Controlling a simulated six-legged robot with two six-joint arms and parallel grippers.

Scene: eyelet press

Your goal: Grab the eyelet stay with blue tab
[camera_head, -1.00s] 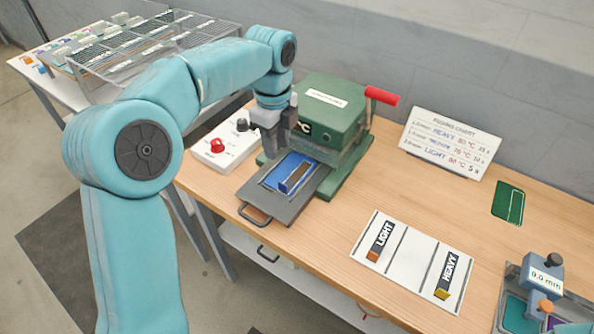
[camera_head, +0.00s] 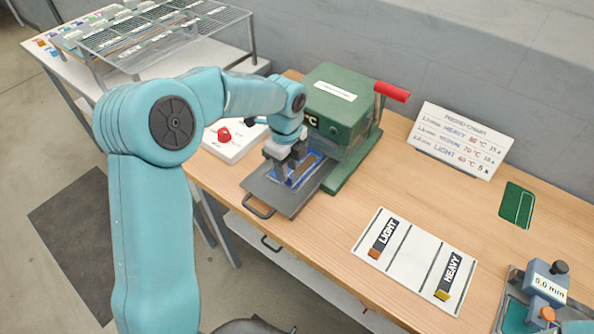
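A blue piece with a brown strip (camera_head: 308,164), which looks like the eyelet stay with its blue holder, lies on the dark pull-out tray (camera_head: 258,187) in front of the green press. Any separate blue tab is too small or hidden to tell. My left gripper (camera_head: 283,172) points down right over the blue piece and covers part of it. Its fingertips are at or just above the piece, but whether they touch or grip it cannot be told. My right gripper is not in view.
The green press (camera_head: 340,110) with a red handle (camera_head: 391,91) stands directly behind the tray. A white control box (camera_head: 232,140) with a red knob is to the left. A white mat (camera_head: 410,270) holds LIGHT and HEAVY pieces. A chart (camera_head: 461,140) stands behind.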

